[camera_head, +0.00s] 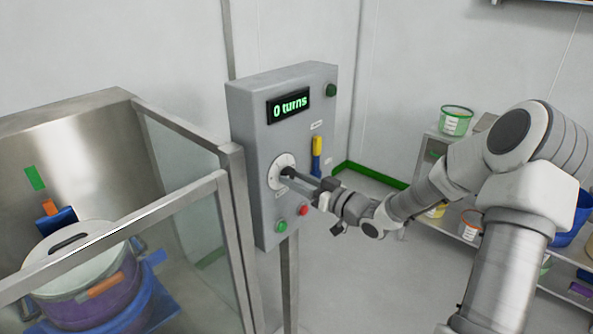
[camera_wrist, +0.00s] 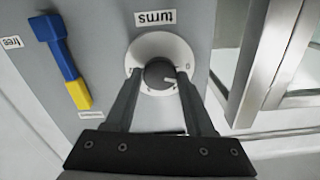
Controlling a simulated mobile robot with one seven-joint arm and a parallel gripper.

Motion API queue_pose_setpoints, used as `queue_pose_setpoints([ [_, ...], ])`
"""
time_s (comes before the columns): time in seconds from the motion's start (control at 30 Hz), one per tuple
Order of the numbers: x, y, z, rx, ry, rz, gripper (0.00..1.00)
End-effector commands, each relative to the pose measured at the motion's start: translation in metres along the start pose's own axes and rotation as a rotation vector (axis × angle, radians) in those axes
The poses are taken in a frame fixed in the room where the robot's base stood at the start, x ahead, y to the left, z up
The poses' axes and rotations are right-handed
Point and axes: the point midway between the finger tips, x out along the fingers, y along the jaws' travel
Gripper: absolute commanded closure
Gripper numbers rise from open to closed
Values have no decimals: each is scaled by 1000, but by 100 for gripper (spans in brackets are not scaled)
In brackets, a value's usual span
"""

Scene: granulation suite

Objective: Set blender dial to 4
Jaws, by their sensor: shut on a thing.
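The blender dial is a dark round knob on a white scale plate (camera_head: 274,176) on the front of the grey control box (camera_head: 257,215). In the wrist view the knob (camera_wrist: 159,73) shows a white pointer line at its lower right, and my gripper (camera_wrist: 160,82) is shut on it, one finger on each side. In the head view my gripper (camera_head: 290,173) reaches the knob from the right and hides part of it. The display (camera_head: 288,105) above reads "0 turns" in green. Most marks on the scale are too small or hidden to read.
A blue and yellow lever (camera_head: 316,155), a green button (camera_head: 282,227), a red button (camera_head: 303,210) and a dark green button (camera_head: 330,90) are on the box. A glass-walled metal enclosure (camera_head: 232,200) with a lidded drum (camera_head: 85,285) stands left. Shelves with tubs (camera_head: 455,121) stand right.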

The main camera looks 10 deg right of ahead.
Motion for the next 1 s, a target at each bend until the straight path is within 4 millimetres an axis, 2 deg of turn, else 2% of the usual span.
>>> queue_pose_setpoints([
  [0.03, 0, -1, -5, 46, -1, 0, 100],
  [0.6, 0, -1, -2, 537, -1, 0, 100],
  [1.0, 0, 0, 0, 698, -1, 0, 100],
])
